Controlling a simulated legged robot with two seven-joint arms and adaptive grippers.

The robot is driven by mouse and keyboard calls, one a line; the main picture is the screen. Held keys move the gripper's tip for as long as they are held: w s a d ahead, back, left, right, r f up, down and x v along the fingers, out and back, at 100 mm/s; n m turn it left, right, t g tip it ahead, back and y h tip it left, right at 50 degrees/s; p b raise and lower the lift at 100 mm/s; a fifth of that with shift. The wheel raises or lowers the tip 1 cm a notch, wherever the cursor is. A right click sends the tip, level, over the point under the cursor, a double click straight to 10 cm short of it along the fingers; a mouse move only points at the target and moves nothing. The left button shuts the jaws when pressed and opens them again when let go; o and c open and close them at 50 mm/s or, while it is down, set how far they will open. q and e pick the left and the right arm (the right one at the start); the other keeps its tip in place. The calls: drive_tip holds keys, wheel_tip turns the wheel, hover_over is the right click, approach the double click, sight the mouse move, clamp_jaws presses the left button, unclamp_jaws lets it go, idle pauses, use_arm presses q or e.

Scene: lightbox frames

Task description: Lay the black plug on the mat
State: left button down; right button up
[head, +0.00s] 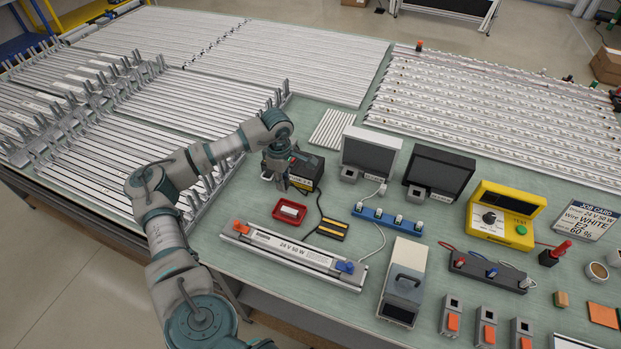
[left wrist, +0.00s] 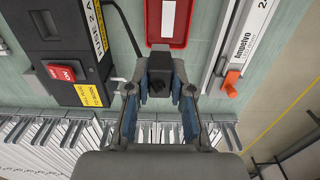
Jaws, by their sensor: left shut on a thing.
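My left gripper (head: 274,172) is over the bench, at the left side of a black box. In the left wrist view the gripper (left wrist: 159,88) is shut on a small black block, the black plug (left wrist: 157,84), which sits between its blue-grey fingertips. The plug is hard to make out in the head view, where the gripper covers it. A pale green surface (head: 262,262) covers the bench top; I cannot tell a separate mat from it. My right gripper is not in view.
The black box (head: 308,167) with a red switch (left wrist: 62,73) is close beside the gripper. A red tray (head: 290,211) and a 24 V 50 W light bar (head: 290,254) lie nearer the front. Metal profiles fill the back left.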

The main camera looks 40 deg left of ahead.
use_arm(q)
drive_tip(key=shift+s, duration=0.2)
drive_tip(key=w+d+f, duration=0.1)
drive_tip(key=d+f, duration=0.2)
drive_tip(key=d, duration=0.6)
drive_tip(key=d+f, duration=0.2)
drive_tip(key=d, duration=0.6)
drive_tip(key=w+a, duration=0.2)
drive_tip(key=w, duration=0.2)
drive_tip(key=w+a+f, duration=0.1)
drive_tip(key=w+a, duration=0.2)
drive_tip(key=w, duration=0.1)
drive_tip(key=w+a+p, duration=0.1)
drive_tip(key=w+a, duration=0.2)
drive_tip(key=w, duration=0.1)
drive_tip(key=shift+f, duration=0.35)
drive_tip(key=shift+w+a+f, duration=0.1)
drive_tip(key=shift+w+a, duration=0.3)
drive_tip(key=shift+w, duration=0.1)
drive_tip(key=shift+f, duration=0.3)
wheel_tip(320, 180, down, 2)
drive_tip(key=shift+f, duration=0.45)
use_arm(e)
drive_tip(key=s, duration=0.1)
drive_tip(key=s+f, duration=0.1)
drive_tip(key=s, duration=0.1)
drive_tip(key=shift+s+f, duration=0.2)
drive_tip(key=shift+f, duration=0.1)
